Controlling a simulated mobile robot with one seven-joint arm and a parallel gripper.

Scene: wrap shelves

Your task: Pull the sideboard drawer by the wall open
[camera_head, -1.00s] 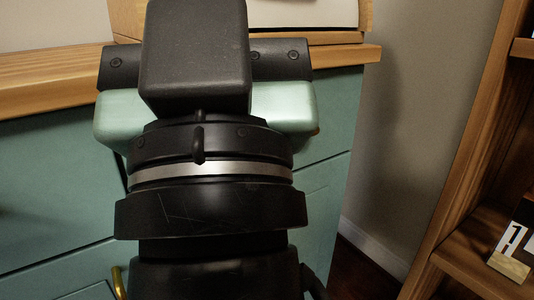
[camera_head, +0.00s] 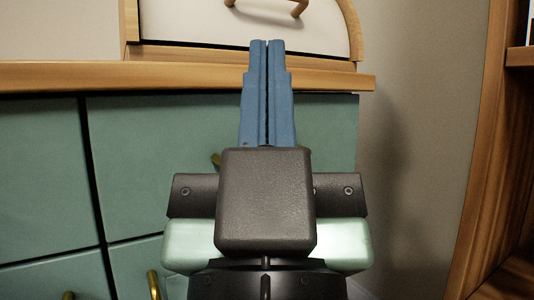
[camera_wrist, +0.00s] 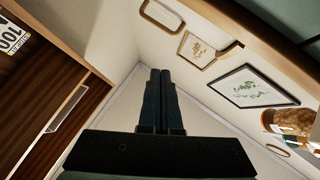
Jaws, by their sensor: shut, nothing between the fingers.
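The green sideboard (camera_head: 40,180) fills the left and middle of the head view under a wooden top (camera_head: 60,76). Its upper right drawer front (camera_head: 150,150) lies nearest the wall and sits flush. A bit of its brass handle (camera_head: 216,159) shows just left of my gripper; the rest is hidden behind it. My gripper (camera_head: 266,45) is shut and empty, its blue fingers together and pointing up in front of that drawer and the top's edge. In the wrist view my gripper (camera_wrist: 159,72) also shows shut, with the room's corner beyond it.
A pale box with a wooden frame (camera_head: 132,22) and handle stands on the top. A wooden shelf (camera_head: 490,150) rises at the right, past a strip of bare wall (camera_head: 420,120). Framed pictures (camera_wrist: 252,87) hang on the wall.

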